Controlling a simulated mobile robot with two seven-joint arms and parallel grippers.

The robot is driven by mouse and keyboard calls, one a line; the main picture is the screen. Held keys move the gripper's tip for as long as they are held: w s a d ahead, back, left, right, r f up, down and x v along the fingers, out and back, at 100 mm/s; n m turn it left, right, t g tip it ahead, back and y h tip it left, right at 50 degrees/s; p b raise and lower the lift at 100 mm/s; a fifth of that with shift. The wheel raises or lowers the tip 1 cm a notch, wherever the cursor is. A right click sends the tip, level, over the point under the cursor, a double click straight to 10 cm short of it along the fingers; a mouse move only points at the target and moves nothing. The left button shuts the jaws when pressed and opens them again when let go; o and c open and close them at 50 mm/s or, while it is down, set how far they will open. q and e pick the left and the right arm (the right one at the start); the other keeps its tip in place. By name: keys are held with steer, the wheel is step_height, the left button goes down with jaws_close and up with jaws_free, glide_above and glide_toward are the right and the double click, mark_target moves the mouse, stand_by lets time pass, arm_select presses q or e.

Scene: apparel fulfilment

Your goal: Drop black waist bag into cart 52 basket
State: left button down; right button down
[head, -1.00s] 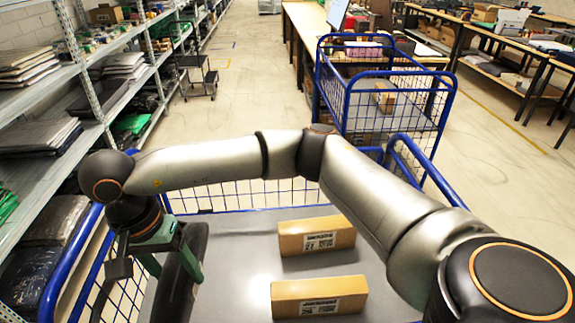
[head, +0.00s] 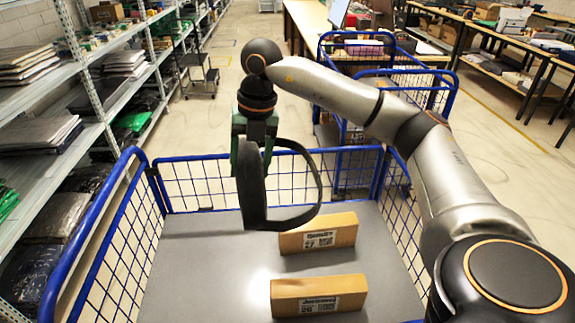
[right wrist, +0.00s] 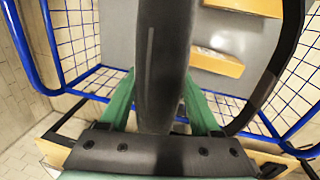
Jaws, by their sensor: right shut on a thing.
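The black waist bag (head: 252,185) hangs upright from my right gripper (head: 255,143), its strap looping out to the right. In the head view it is above the grey floor of the near blue wire cart (head: 190,250). In the right wrist view the bag (right wrist: 163,60) lies between the two green fingers of the right gripper (right wrist: 160,105), which is shut on it. Two cardboard boxes, one farther (head: 318,234) and one nearer (head: 318,296), stand on the cart floor to its right. I cannot read a number 52. My left gripper is not in view.
A second blue wire cart (head: 440,100) stands beyond the near cart, partly behind my right arm. Shelving with packed clothes (head: 35,135) runs along the left. Tables (head: 500,45) stand at the right. The grey floor left of the boxes is clear.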

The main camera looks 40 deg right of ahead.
steer(key=d+r+m, duration=0.2)
steer(key=d+m, duration=0.4)
steer(key=m, duration=0.2)
steer(key=shift+m+t+h, duration=0.4)
steer(key=shift+h, duration=0.1)
steer(key=f+b, duration=0.5)
steer(key=shift+s+d+f, duration=0.1)
steer(key=shift+s+f, duration=0.15)
steer(key=shift+s, duration=0.05)
jaws_free()
steer(key=r+p, duration=0.1)
steer(key=r, duration=0.3)
steer(key=s+r+p, duration=0.1)
steer(key=r, duration=0.3)
steer(key=s+r+p, duration=0.1)
steer(key=r, duration=0.3)
steer(key=shift+d+r, duration=0.2)
steer(key=shift+r, duration=0.05)
